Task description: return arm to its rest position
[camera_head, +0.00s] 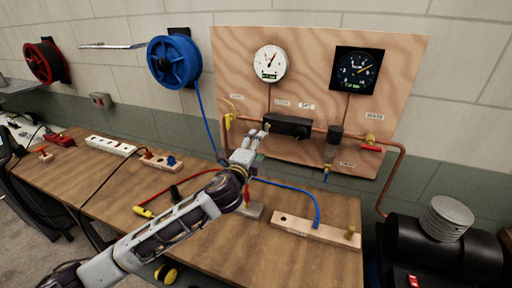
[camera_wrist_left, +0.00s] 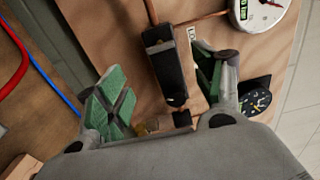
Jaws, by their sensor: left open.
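My left arm (camera_head: 170,228) comes in from the lower left and reaches over the workbench towards the plywood panel. Its gripper (camera_head: 256,142) is in front of the lower part of the panel, just below and left of the black block (camera_head: 288,126) on the copper pipe. In the left wrist view the gripper (camera_wrist_left: 163,80) is open, with its green-padded fingers apart. The black block (camera_wrist_left: 163,65) shows between the fingers, and nothing is visibly gripped. I cannot tell whether a finger touches it. My right gripper is not in view.
The panel (camera_head: 225,55) carries a white gauge (camera_head: 270,63) and a black gauge (camera_head: 357,71). A blue hose (camera_head: 205,120) hangs from the blue reel (camera_head: 173,62) near the arm. A wooden strip (camera_head: 290,229) lies on the bench (camera_head: 340,260). A black compressor tank (camera_head: 450,250) stands at right.

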